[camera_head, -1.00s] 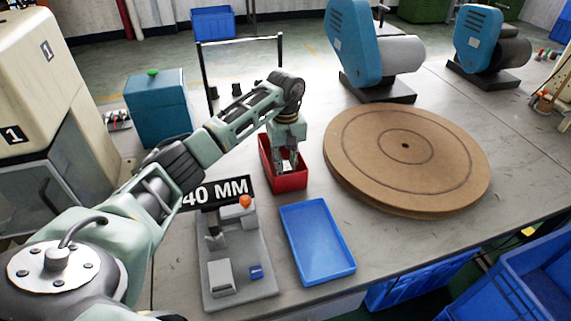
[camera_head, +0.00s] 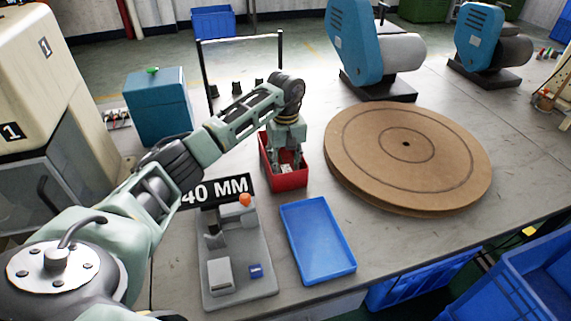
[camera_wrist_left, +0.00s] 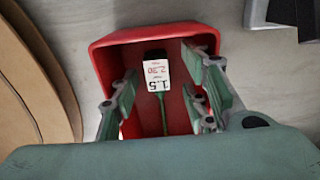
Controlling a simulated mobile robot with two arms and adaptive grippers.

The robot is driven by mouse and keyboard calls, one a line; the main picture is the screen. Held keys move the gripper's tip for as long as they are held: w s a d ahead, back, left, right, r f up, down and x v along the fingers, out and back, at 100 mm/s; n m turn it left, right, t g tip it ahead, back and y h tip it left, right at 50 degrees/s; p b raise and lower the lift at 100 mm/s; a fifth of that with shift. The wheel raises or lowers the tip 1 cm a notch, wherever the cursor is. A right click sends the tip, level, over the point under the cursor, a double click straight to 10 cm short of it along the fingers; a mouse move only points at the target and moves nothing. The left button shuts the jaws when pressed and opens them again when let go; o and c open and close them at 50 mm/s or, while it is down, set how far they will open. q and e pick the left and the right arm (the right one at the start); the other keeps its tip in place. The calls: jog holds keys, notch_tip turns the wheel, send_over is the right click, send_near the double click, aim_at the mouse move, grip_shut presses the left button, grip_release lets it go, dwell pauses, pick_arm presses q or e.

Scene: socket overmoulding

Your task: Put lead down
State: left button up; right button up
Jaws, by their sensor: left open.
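The lead (camera_wrist_left: 156,76) lies in the red bin, with a white printed label and a thin green part below it. In the head view only a small pale bit of it (camera_head: 286,168) shows between my fingers. The red bin (camera_head: 289,183) stands on the table and also shows in the left wrist view (camera_wrist_left: 112,46). My left gripper (camera_head: 287,167) is over the bin with its fingers spread and reaching down into its opening. In the left wrist view the open fingers (camera_wrist_left: 160,100) stand on both sides of the lead, apart from its label. My right gripper is not in view.
An empty blue tray (camera_head: 318,240) lies to the right of a grey fixture (camera_head: 238,262) with a "40 MM" sign (camera_head: 215,192). A round brown turntable (camera_head: 407,158) is right of the bin. A teal box (camera_head: 158,108) stands behind my left arm.

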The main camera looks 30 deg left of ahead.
pick_arm(q)
jog(key=shift+r+p, duration=0.3)
jog(key=shift+r, duration=0.15)
notch_tip(320, 180, up, 12)
jog(key=p, duration=0.8)
